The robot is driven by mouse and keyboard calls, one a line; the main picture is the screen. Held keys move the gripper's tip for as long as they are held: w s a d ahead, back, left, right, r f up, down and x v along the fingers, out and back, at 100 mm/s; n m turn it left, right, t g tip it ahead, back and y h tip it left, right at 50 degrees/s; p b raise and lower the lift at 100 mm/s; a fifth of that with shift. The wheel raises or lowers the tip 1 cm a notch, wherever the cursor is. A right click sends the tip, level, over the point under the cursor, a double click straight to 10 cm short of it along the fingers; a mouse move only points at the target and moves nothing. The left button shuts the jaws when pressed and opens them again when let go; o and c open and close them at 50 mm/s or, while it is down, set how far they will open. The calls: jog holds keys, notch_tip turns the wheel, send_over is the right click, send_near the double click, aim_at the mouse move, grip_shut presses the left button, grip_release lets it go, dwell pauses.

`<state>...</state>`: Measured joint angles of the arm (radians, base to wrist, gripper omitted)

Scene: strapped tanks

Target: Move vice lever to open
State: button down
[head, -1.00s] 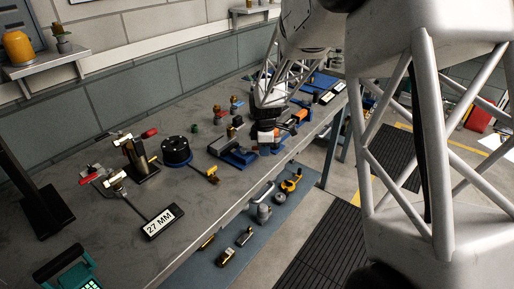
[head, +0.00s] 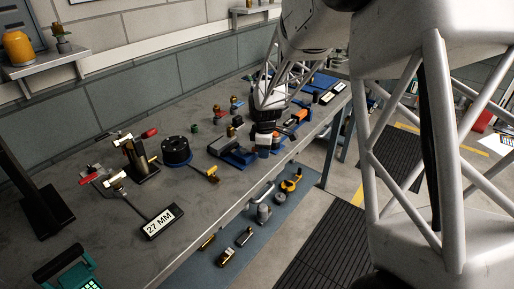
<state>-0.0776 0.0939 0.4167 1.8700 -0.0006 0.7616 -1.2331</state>
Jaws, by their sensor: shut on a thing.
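The vice (head: 228,148), grey with blue parts, sits near the front edge of the workbench, in the middle of the head view. My gripper (head: 263,150) points down at the right end of the vice, by the bench's front edge. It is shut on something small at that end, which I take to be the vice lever. The lever itself is hidden behind the gripper, so its angle cannot be told.
Left on the bench (head: 115,228) are a black round fixture (head: 177,151), red-handled clamps (head: 149,133) and a "27 MM" sign (head: 162,222). Small fittings stand behind the vice. Below the front edge, a blue shelf (head: 222,240) holds tools.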

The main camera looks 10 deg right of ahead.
jog(key=shift+s+a+m, duration=0.15)
jog(key=shift+s+m, duration=0.35)
jog(key=shift+m, duration=0.3)
jog(key=shift+s+a+m, duration=0.25)
jog(key=shift+s+m, duration=0.1)
jog(key=shift+m, duration=0.25)
jog(key=c, duration=0.9)
grip_release()
jog(key=shift+r, duration=0.1)
notch_tip(320, 180, up, 8)
jog(key=o, duration=0.6)
jog(key=shift+c, duration=0.2)
